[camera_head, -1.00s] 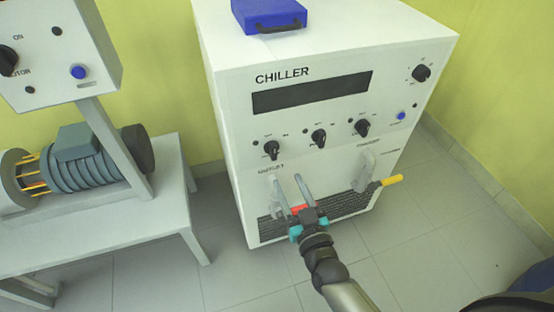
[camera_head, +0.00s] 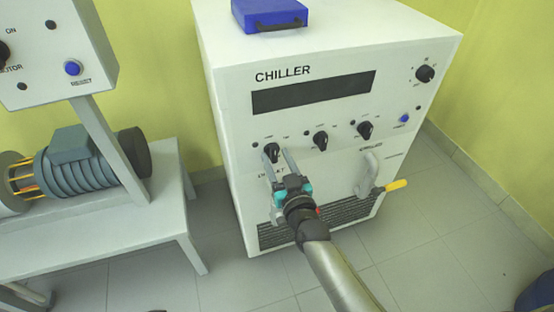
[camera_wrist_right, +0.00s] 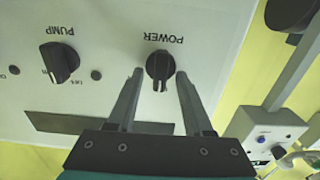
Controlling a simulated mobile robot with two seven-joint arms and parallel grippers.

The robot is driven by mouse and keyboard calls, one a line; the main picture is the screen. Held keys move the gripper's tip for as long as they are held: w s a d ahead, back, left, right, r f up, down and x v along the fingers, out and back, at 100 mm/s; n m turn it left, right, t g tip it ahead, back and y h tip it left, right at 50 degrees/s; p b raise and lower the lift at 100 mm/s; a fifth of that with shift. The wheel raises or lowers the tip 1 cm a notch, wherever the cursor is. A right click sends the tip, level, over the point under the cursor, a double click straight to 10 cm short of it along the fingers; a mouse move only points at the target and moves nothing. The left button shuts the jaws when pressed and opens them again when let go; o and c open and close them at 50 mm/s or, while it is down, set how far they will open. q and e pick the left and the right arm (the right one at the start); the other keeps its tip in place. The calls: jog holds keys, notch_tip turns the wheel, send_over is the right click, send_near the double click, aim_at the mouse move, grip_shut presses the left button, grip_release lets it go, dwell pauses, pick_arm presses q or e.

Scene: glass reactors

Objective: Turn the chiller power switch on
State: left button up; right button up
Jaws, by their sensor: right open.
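The white chiller (camera_head: 235,200) stands against the wall, with a dark display and a row of black knobs on its front. The power switch (camera_head: 271,152) is the leftmost black knob below the display. In the right wrist view the power switch (camera_wrist_right: 160,66) sits under an upside-down POWER label. My right gripper (camera_head: 279,158) is open at this knob. In the wrist view its two fingertips (camera_wrist_right: 160,73) lie on either side of the knob, with gaps showing; contact is not visible. My left gripper is not in view.
The PUMP knob (camera_wrist_right: 60,62) is beside the power switch. A pipe with a yellow handle (camera_head: 396,185) projects from the chiller's lower right front. A blue case (camera_head: 270,14) lies on top. A bench with a motor (camera_head: 90,170) stands to the left.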

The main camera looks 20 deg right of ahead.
grip_shut()
